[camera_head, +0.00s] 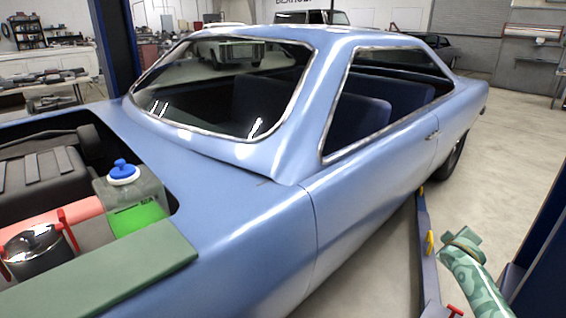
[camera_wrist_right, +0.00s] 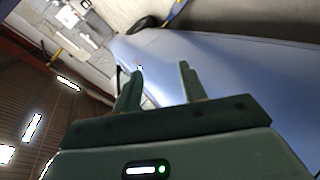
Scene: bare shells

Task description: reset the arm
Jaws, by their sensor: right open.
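My right arm (camera_head: 477,284) enters at the lower right of the head view, pale green with a swirled pattern. Its end points up and away, beside the blue car's flank and apart from it in the picture. In the right wrist view my right gripper (camera_wrist_right: 160,70) has its two green fingers spread, with nothing between them. Its fingers are hard to make out in the head view. My left gripper is in neither view.
A blue car (camera_head: 240,215) fills the middle. A container of green liquid with a blue cap (camera_head: 130,195) and a metal pot (camera_head: 38,255) sit at the lower left. Blue posts (camera_head: 113,45) stand nearby. Open floor (camera_head: 500,150) lies right of the car.

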